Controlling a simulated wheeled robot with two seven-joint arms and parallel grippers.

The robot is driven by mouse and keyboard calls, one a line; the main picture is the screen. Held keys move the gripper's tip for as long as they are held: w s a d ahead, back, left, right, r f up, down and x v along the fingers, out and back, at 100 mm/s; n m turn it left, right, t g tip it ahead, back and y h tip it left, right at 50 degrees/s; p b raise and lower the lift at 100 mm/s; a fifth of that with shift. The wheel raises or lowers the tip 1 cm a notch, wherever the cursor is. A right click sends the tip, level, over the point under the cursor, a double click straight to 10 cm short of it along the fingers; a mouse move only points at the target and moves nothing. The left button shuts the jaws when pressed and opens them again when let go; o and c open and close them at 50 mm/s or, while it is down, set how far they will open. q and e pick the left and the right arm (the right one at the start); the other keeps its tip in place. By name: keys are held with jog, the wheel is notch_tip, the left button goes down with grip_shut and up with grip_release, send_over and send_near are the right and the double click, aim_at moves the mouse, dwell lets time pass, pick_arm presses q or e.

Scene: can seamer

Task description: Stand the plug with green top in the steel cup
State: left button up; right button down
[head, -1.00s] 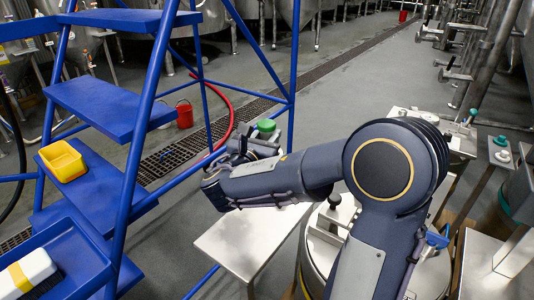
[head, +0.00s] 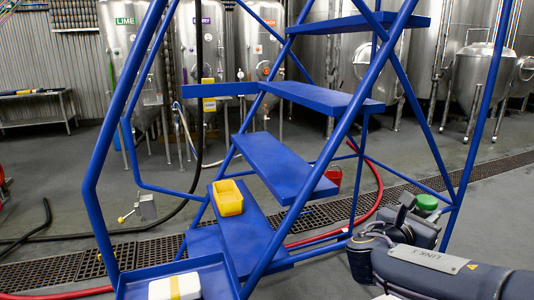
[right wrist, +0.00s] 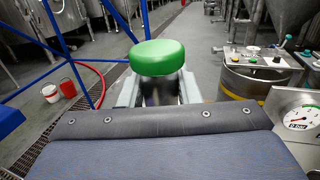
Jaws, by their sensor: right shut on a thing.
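The plug with green top (right wrist: 158,58) is upright in my right gripper (right wrist: 158,92), its dark body between the two grey fingers. In the head view the green top (head: 426,202) shows at the right, just above my right gripper (head: 414,222), which is shut on the plug. The fingers and the plug's lower part are mostly hidden there. I cannot make out a steel cup in either view now. My left gripper is not in view.
A blue step ladder (head: 275,165) fills the middle of the head view, its rails close to my right gripper. It bears a yellow bin (head: 228,198). A steel drum (right wrist: 248,85) and a pressure gauge (right wrist: 300,118) are at right in the right wrist view.

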jog(key=w+a+f+n+t+y+p, duration=0.1)
jog(key=a+f+n+t+y+p, duration=0.2)
jog(key=a, duration=0.5)
jog(key=w+a+f+n+t+y+p, duration=0.1)
jog(key=a+f+n+t+y+p, duration=0.3)
jog(key=a+f+y, duration=0.3)
notch_tip(320, 180, down, 3)
jog(key=shift+a+r+n+t+p, duration=0.1)
jog(key=shift+a+n+t+p, duration=0.2)
jog(key=shift+a+n+p, duration=0.55)
jog(key=shift+s+a+m, duration=0.1)
jog(key=shift+a+m, duration=0.15)
